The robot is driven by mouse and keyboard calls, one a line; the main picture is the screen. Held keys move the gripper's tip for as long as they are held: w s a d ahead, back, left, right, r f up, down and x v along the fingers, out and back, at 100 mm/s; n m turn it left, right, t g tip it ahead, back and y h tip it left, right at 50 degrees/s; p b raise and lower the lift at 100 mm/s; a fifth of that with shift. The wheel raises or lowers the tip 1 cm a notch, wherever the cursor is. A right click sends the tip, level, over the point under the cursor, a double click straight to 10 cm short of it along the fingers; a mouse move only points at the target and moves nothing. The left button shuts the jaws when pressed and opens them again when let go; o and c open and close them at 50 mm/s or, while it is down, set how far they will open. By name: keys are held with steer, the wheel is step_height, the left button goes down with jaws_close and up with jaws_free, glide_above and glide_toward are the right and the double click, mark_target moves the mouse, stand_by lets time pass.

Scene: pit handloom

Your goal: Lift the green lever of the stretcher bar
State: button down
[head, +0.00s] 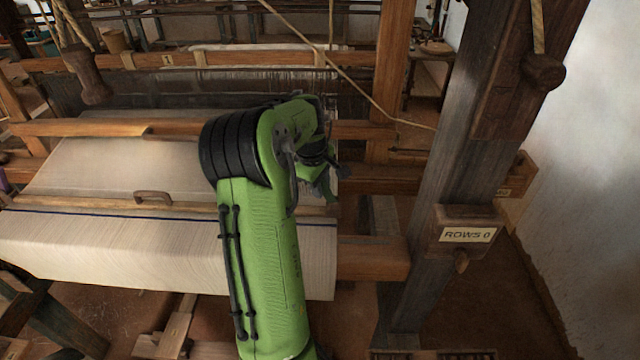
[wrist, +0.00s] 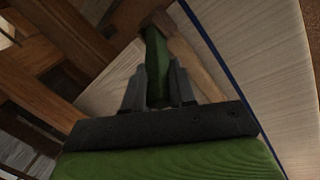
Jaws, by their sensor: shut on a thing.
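The green lever (wrist: 157,55) shows in the wrist view between the two grey fingers of my gripper (wrist: 158,82). My gripper is shut on it, one finger on each side. The lever lies by a wooden bar (wrist: 196,55), the stretcher bar by its look, over the pale cloth. In the head view the stretcher bar (head: 75,207) runs across the cloth, with a small brown handle (head: 153,197) on it. My arm hides the lever and my fingertips there.
The pale cloth (head: 150,255) with a blue line hangs over the front of the loom. A dark post (head: 450,150) with a "ROWS 0" box (head: 467,233) stands to the right of my arm. A slanting cord (head: 345,70) crosses above my wrist.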

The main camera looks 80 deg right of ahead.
steer(key=shift+w+a+f+g+b, duration=0.1)
steer(key=shift+w+f+g+b, duration=0.25)
steer(key=shift+g, duration=0.35)
steer(key=shift+r, duration=0.1)
steer(key=c, duration=1)
jaws_free()
steer(key=p+v, duration=0.1)
steer(key=v, duration=1.4)
steer(key=shift+a+r, duration=0.3)
steer(key=shift+a, duration=0.05)
steer(key=shift+w, duration=0.1)
